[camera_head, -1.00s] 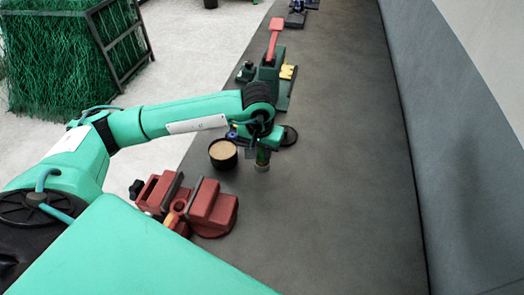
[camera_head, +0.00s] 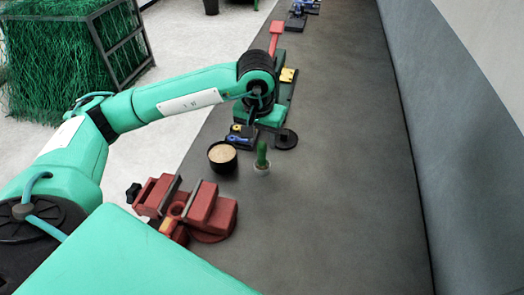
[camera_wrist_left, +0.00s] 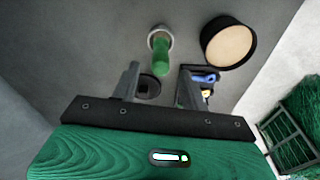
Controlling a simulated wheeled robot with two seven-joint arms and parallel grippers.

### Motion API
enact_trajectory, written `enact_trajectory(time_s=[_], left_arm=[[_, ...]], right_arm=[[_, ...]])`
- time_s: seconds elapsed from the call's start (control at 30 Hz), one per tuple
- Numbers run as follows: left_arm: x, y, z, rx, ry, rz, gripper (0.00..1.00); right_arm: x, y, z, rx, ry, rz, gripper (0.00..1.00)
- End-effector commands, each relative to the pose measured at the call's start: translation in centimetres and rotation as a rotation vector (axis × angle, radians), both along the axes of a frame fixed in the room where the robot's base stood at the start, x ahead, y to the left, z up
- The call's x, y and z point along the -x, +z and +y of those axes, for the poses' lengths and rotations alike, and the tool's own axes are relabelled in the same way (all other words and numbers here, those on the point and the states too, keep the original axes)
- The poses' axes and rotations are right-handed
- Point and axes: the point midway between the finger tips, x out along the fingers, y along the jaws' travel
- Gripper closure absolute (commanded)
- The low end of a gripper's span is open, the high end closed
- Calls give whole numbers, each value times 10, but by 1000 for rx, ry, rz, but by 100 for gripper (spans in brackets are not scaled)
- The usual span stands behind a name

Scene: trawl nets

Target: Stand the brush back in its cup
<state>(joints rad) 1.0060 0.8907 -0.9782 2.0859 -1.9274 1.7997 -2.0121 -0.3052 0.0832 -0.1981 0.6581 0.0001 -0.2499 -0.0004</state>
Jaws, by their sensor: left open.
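The brush (camera_head: 262,153) is a green upright stick. Its lower end is inside a small pale cup (camera_head: 261,170) on the grey bench. In the left wrist view the brush (camera_wrist_left: 160,60) rises from the round pale rim of the cup (camera_wrist_left: 160,31). My left gripper (camera_head: 261,118) is open and empty, beyond the brush in the head view and apart from it. In the left wrist view its two fingers (camera_wrist_left: 159,72) are spread, with the brush showing past the gap between them. My right gripper is not in view.
A black pot with tan filling (camera_head: 222,157) stands just left of the brush. A red vise (camera_head: 190,208) is nearer, a green vise (camera_head: 288,84) farther. A black disc (camera_head: 285,138) and a blue-black tool (camera_head: 240,137) lie close by. The bench's right side is clear.

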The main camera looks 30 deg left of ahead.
Motion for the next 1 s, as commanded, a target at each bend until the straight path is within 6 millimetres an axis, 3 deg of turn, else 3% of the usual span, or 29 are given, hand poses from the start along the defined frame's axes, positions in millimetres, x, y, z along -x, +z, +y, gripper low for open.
enact_trajectory(time_s=[0.13,0.3,0.7,1.0], left_arm=[[2,24,-1,0,-1,-3,55],[5,39,-1,0,0,-1,55],[5,43,-1,0,0,0,55],[5,43,-1,0,0,1,55]], right_arm=[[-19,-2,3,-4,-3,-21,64],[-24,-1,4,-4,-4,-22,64],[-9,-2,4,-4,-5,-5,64],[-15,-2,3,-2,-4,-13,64]])
